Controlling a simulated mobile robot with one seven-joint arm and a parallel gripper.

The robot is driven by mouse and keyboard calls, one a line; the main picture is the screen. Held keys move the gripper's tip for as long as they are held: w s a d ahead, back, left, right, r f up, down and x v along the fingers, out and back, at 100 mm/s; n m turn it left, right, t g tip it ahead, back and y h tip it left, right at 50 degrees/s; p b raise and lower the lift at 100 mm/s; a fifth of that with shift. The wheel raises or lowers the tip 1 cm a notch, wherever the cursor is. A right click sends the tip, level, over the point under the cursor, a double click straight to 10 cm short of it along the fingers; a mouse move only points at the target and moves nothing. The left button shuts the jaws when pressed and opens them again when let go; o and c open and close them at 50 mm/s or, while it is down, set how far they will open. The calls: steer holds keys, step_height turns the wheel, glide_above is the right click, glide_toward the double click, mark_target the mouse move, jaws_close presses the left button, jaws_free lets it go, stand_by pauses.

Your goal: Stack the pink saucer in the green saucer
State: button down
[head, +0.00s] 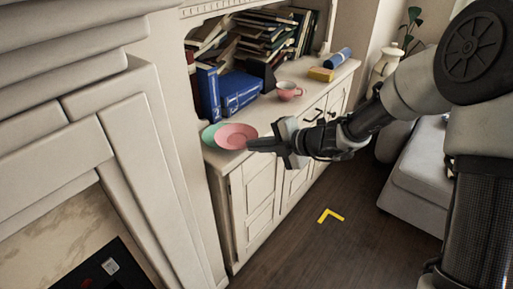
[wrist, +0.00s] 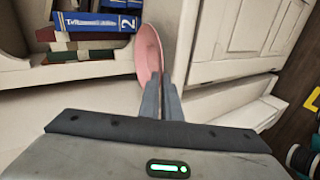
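The pink saucer (head: 237,136) is at the near left end of the white cabinet top, with its rim at my fingertips. My gripper (head: 251,145) reaches in from the right and is shut on that rim. In the wrist view the pink saucer (wrist: 148,52) shows at a steep slant, its edge at the close-set fingers (wrist: 163,80). The green saucer (head: 208,134) is left of the pink one and partly hidden behind it. I cannot tell whether the two saucers touch. The green saucer does not show in the wrist view.
Blue books (head: 238,92) stand behind the saucers, with a heap of books (head: 268,35) in the niche. A pink cup (head: 288,91), a yellow block (head: 320,74) and a blue cylinder (head: 339,58) are farther along the cabinet top (head: 262,112). A pale wall (head: 165,130) borders the left.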

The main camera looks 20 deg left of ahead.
steer(key=c, duration=2)
jaws_free()
